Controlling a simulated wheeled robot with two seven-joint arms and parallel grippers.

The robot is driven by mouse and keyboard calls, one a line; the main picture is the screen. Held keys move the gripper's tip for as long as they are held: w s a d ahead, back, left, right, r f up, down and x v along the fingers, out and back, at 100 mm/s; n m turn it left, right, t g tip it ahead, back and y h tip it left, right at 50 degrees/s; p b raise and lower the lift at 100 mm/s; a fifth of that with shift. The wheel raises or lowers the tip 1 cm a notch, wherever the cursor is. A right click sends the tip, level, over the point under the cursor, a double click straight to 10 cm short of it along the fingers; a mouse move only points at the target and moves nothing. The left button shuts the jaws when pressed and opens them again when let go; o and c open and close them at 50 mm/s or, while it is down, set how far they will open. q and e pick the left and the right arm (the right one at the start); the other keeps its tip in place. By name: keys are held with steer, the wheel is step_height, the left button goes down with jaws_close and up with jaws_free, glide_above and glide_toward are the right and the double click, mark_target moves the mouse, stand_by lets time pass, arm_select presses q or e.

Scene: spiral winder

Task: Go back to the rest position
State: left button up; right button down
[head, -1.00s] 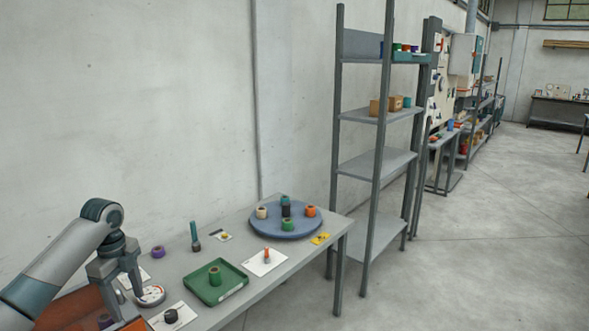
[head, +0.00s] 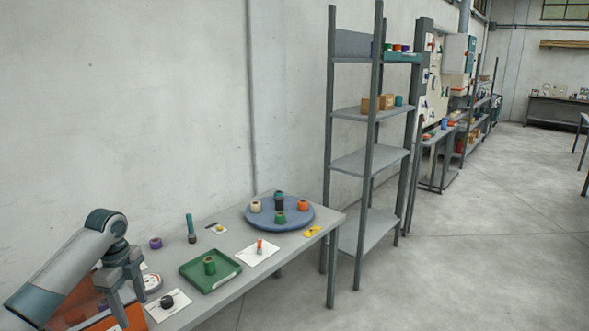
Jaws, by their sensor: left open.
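My left gripper (head: 124,292) comes in from the lower left with its fingers pointing down over the near left part of the grey table (head: 230,291). It is open, and I see nothing held between its fingers. It hangs close to an orange-red bin (head: 88,300) and a round white dial-like disc (head: 152,282), partly in front of both. My right gripper is not in view.
On the table are a green tray (head: 222,279) with a green spool, a black spool (head: 167,301) on a white card, a purple spool (head: 155,243) and a blue round turntable (head: 262,223) bearing several spools. A grey shelf rack (head: 366,162) stands beyond; floor at right is clear.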

arm_select(q)
step_height(320, 180, down, 27)
steer(key=s+d+n+t, duration=0.1)
steer(key=s+d+n, duration=0.2)
steer(key=n, duration=0.3)
steer(key=s+d+f+n, duration=0.1)
steer(key=s+f+n, duration=0.1)
steer(key=s+f, duration=0.6)
steer(key=s+d+f+n, duration=0.15)
steer(key=s+f, duration=0.25)
steer(key=f, duration=0.7)
steer(key=s+d+f+n+b, duration=0.1)
steer(key=s+f+n, duration=0.2)
steer(key=s+f, duration=0.7)
steer(key=s+d+f+n, duration=0.1)
steer(key=s+d+f, duration=0.2)
steer(key=s, duration=0.9)
steer(key=s+d+f+n, duration=0.2)
steer(key=s+d+f, duration=0.1)
steer(key=s, duration=1)
steer(key=s+d+f+n, duration=0.1)
steer(key=s+d+f, duration=0.2)
steer(key=s, duration=0.9)
step_height(320, 180, down, 2)
steer(key=shift+s+d+f+n+b, duration=0.15)
steer(key=shift+s+f+n+b, duration=0.05)
steer(key=shift+s+n+b, duration=0.15)
